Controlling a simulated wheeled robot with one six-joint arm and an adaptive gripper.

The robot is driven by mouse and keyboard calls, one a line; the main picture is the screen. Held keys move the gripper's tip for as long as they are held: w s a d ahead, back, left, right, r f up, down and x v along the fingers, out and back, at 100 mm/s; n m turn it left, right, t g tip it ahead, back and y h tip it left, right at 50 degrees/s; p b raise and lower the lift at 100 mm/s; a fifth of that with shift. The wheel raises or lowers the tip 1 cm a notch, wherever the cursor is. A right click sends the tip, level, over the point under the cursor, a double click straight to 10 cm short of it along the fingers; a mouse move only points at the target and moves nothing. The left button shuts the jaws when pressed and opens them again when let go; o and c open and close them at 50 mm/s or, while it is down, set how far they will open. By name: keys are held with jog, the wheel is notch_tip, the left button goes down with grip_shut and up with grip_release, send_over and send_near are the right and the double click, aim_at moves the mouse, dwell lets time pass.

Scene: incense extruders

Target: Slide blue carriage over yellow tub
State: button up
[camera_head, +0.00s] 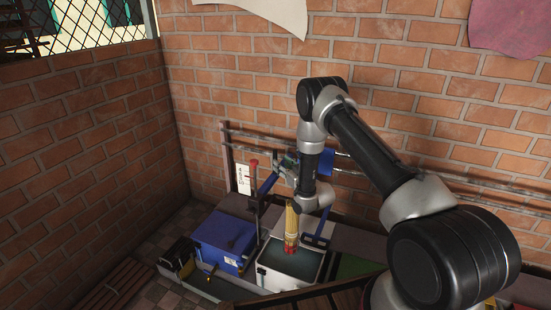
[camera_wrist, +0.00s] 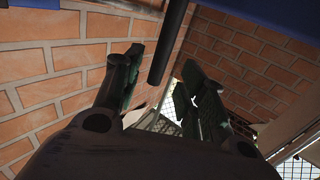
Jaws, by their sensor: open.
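The blue carriage (camera_head: 325,163) shows in part on the wall rails, mostly hidden behind my arm. A blue surface (camera_wrist: 270,12) also fills the top right of the wrist view. My gripper (camera_head: 286,161) is beside the carriage, in front of the rails, its fingers small in the head view. In the wrist view my gripper (camera_wrist: 165,88) is open, with a dark rod (camera_wrist: 168,45) showing beyond and between its fingers. I cannot tell whether the fingers touch it. A yellow bundle with a red lower end (camera_head: 291,225) stands below my wrist. I cannot make out a yellow tub.
Two metal rails (camera_head: 430,163) run along the brick wall. A blue bin (camera_head: 224,238) and a white-walled tub with dark contents (camera_head: 270,279) stand below. A red-topped post (camera_head: 254,163) rises near a white sign (camera_head: 243,180). A dark box (camera_head: 180,252) sits left on the floor.

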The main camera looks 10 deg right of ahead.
aim_at(275, 173)
jog(key=x, duration=0.6)
jog(key=shift+w, duration=0.25)
grip_shut()
